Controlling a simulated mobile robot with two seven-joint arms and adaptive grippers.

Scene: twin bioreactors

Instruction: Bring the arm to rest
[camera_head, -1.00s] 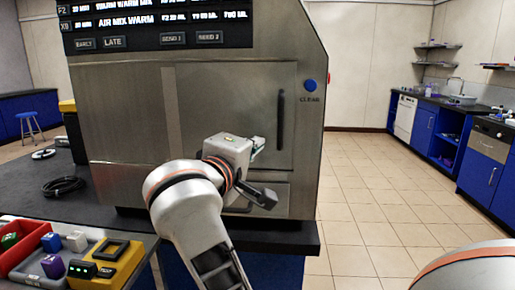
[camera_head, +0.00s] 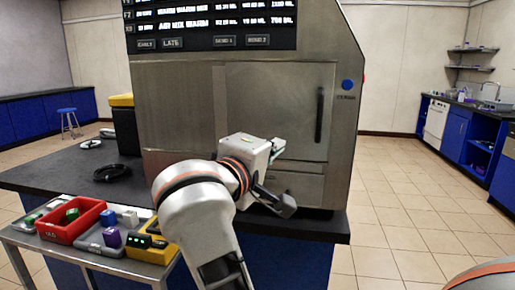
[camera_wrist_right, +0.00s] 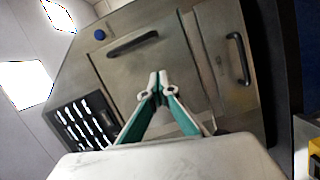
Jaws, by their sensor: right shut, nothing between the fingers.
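My right gripper (camera_wrist_right: 157,88) shows in the wrist view with its teal fingers together at the tips and nothing between them. It points at the steel front of the large machine (camera_wrist_right: 123,68); the gap to it is hard to judge. In the head view my right arm rises from the bottom middle, and its wrist is in front of the lower part of the machine's door (camera_head: 272,100). The wrist hides most of the fingers there. My left gripper is not in view.
The machine stands on a dark bench (camera_head: 60,175). A side table at the lower left holds a red tray (camera_head: 57,232), a grey tray with small cubes, and a yellow device (camera_head: 150,252). A coiled black cable (camera_head: 112,172) lies on the bench. Tiled floor (camera_head: 400,200) is open at right.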

